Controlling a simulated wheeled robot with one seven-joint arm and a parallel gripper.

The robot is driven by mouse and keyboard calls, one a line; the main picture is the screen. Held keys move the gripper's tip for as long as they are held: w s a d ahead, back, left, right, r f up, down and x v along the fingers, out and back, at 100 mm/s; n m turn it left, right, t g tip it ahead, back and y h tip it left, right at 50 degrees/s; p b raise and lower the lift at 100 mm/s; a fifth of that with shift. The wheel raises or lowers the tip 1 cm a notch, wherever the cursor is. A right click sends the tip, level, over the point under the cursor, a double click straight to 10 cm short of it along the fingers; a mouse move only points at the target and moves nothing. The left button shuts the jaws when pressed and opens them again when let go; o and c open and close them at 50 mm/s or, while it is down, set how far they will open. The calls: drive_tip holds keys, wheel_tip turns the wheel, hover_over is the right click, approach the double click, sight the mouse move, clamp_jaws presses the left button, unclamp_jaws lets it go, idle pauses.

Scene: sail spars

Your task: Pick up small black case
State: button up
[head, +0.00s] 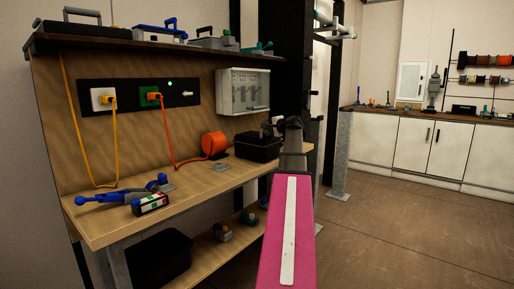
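A small black case (256,147) sits on the wooden workbench top, toward its right end. My pink arm reaches up from the bottom of the head view. My gripper (269,127) is a small dark shape at the arm's far end, at the upper right of the case. The arm's end overlaps the case's right side. I cannot tell whether the gripper touches the case, or whether its fingers are open or shut. A larger black box (158,258) is on the lower shelf at the left.
On the workbench (100,228) are a blue clamp-like tool (120,196), a small labelled device (150,204) and an orange reel (214,144). A clear-fronted box (243,91) hangs on the back panel above the case. A dark post (292,60) stands behind my arm. Floor is open at right.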

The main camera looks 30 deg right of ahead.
drive_tip(key=shift+c, duration=0.3)
clamp_jaws()
idle(1.1)
